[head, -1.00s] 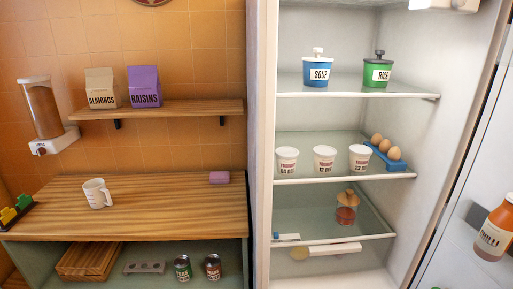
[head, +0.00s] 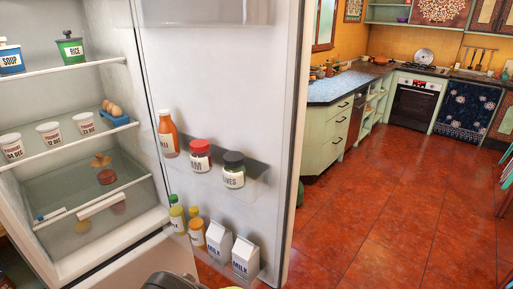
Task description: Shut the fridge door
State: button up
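The fridge (head: 105,165) stands open at the left of the head view, with its lit shelves showing. Its door (head: 215,80) is swung wide open, and its inner side faces me. The door racks hold an orange bottle (head: 167,133), a red-lidded jar (head: 200,156), a dark-lidded jar (head: 233,169), small bottles (head: 195,228) and milk cartons (head: 245,257). The door's free edge (head: 297,130) is at its right. A dark rounded part of my own body shows at the bottom edge, below the door. My gripper cannot be made out.
Red tiled floor (head: 370,220) lies open to the right of the door. Behind it stand a green counter (head: 335,115) and an oven (head: 413,100). Chair-like slats (head: 505,165) show at the right edge. Inside the fridge are a soup tub (head: 10,57), a rice tub (head: 70,47) and eggs (head: 113,108).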

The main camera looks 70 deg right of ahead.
aim_at(232, 75)
jog(key=k+l, duration=0.3)
jog(key=l, duration=0.2)
jog(key=k+l+u, duration=0.1)
jog(key=k+l, duration=0.2)
jog(key=l, duration=0.15)
jog(key=k+l, duration=0.3)
jog(key=l, duration=0.2)
jog(key=l+u, duration=0.2)
jog(key=l, duration=1.55)
jog(key=j+u, duration=0.2)
